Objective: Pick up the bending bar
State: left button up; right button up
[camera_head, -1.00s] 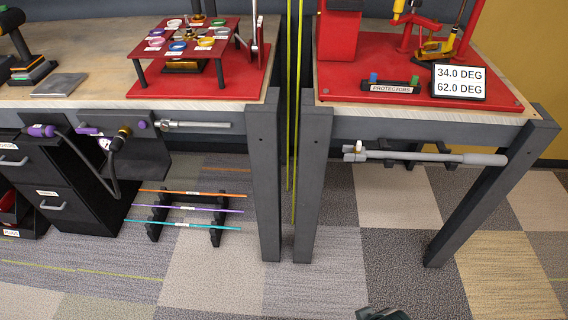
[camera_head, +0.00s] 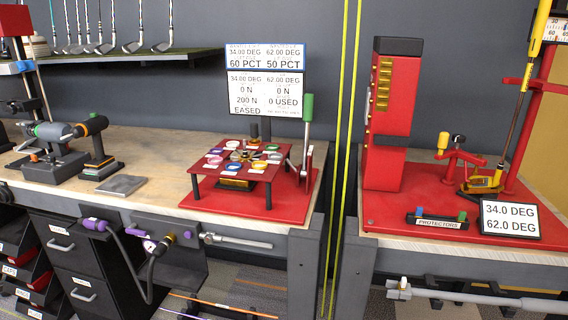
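A long grey metal bar (camera_head: 470,297), which looks like the bending bar, hangs level along the front of the right workbench. Its jawed head is at the left end, by a small white and gold fitting, and its right end runs to the picture's edge. A shorter grey rod (camera_head: 240,241) is mounted on the front of the left workbench. Neither of my grippers shows in the head view.
The right bench (camera_head: 376,250) carries a red machine (camera_head: 394,150) holding a club, a protectors tray (camera_head: 436,221) and an angle display (camera_head: 510,219). The left bench holds a red stand (camera_head: 236,167) with coloured rings. A narrow gap with yellow vertical lines separates the benches.

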aim_at(525, 304)
jog(key=z, duration=1.35)
